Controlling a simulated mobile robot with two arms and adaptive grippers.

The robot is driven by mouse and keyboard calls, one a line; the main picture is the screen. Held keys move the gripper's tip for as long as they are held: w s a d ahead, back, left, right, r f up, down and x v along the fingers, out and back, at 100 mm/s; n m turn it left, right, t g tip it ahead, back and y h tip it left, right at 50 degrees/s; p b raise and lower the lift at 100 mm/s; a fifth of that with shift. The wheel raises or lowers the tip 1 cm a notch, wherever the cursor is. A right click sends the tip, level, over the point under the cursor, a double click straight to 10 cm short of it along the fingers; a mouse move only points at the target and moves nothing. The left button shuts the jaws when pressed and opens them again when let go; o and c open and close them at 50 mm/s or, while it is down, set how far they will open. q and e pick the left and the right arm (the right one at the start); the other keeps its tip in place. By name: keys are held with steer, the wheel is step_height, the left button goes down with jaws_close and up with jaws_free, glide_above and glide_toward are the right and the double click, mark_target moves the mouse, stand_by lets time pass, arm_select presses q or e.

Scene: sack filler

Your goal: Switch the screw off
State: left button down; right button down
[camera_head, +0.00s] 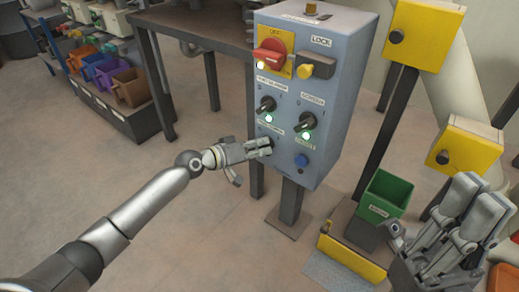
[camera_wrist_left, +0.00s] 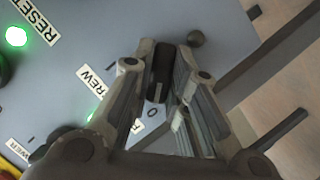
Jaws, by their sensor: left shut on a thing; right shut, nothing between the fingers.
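The grey control box (camera_head: 300,90) stands on a post in the middle of the head view. In the left wrist view, a black rotary knob (camera_wrist_left: 161,72) sits between the fingers of my left gripper (camera_wrist_left: 162,85), which is shut on it. A partly hidden label (camera_wrist_left: 90,82) reading "REW" and a "0" mark are beside it. In the head view, my left gripper (camera_head: 262,147) is at the lower left of the panel and covers this knob. My right gripper (camera_head: 478,195) is shut and empty at the lower right, away from the box.
The panel also has a red switch (camera_head: 270,54) on a yellow plate, two more black knobs, lit green lamps and a blue button (camera_head: 301,160). Yellow boxes (camera_head: 427,35) and a green bin (camera_head: 384,194) stand to the right.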

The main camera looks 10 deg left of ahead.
stand_by(0.5)
arm_select(q)
steer(key=c, duration=1.4)
jaws_free()
steer(key=v, duration=1.2)
